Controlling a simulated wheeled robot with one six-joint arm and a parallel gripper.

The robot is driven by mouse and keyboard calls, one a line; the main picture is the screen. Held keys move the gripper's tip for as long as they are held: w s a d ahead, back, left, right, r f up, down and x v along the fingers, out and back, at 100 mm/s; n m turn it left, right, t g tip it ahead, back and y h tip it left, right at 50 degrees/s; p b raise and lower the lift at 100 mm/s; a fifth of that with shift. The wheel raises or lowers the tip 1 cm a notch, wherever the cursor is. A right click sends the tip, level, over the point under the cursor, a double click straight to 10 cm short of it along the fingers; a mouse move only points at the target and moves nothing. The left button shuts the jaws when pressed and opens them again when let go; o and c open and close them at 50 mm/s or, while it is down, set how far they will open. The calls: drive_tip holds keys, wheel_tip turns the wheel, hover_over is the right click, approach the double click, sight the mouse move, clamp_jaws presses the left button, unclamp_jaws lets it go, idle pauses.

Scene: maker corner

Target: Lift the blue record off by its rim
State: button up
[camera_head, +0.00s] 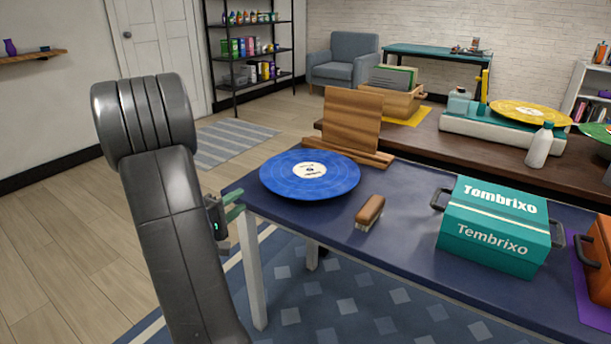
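The blue record (285,181) lies flat at the left end of the dark blue table (330,228), with a white label at its centre. It seems raised a little, and what is under it is hidden. My gripper (238,205) is at the table's left edge, left of the record's rim and apart from it. Its green fingers show a gap between them with nothing in it, so it looks open. My dark arm hides part of the gripper body.
A wooden stand (352,122) is close behind the record. A brown brush (370,210) lies to its right, then a teal Tembrixo box (490,243) and an orange case (599,245). Behind, a brown bench (470,152) holds a turntable with a yellow record (530,115) and a white bottle (540,147).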

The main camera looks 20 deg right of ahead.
drive_tip(key=x, duration=0.5)
drive_tip(key=b+x, duration=0.1)
drive_tip(key=x, duration=0.5)
drive_tip(key=shift+f, duration=0.25)
clamp_jaws()
